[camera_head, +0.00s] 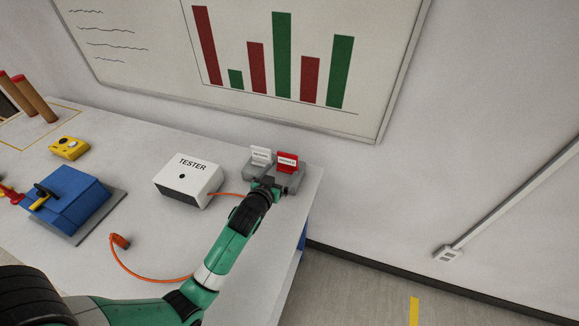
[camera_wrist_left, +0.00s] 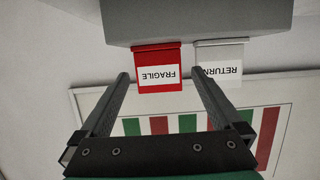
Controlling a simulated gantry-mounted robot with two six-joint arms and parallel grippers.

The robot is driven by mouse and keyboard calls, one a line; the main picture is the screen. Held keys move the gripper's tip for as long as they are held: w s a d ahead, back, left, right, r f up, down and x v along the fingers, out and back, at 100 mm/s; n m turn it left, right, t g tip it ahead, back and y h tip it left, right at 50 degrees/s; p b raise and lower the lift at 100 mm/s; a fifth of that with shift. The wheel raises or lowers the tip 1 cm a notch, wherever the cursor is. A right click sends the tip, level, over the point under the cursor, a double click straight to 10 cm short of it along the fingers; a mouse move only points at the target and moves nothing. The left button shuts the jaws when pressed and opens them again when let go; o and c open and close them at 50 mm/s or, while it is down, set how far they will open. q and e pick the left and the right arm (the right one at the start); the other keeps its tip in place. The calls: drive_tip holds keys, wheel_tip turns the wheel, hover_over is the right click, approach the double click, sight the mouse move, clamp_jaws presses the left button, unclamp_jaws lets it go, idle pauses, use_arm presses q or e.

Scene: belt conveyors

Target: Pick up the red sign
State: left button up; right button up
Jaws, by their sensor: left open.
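The red sign (camera_head: 287,162), lettered FRAGILE in the left wrist view (camera_wrist_left: 158,57), stands upright in a grey holder (camera_head: 291,181) at the table's right end. A white sign (camera_head: 261,155) stands beside it to the left; it reads RETURN in the left wrist view (camera_wrist_left: 221,53), partly hidden by a finger. My left gripper (camera_head: 264,182) is at the front of the holder. In the left wrist view, upside down, its open fingers (camera_wrist_left: 160,75) frame the red sign, with nothing held. My right gripper is out of view.
A white TESTER box (camera_head: 182,178) stands left of the holder, with an orange cable and plug (camera_head: 120,241) on the table. A blue box (camera_head: 68,201) and a yellow device (camera_head: 69,147) are farther left. A whiteboard (camera_head: 370,60) hangs on the wall behind.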

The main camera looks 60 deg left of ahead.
sight(287, 164)
use_arm(q)
drive_tip(key=shift+w+a+f, duration=0.2)
drive_tip(key=shift+w+a, duration=0.3)
drive_tip(key=b+x, duration=0.2)
drive_tip(key=x, duration=0.3)
drive_tip(key=shift+w, duration=0.25)
drive_tip(key=shift+d, duration=0.1)
drive_tip(key=c, duration=1)
drive_tip(key=shift+r, duration=0.15)
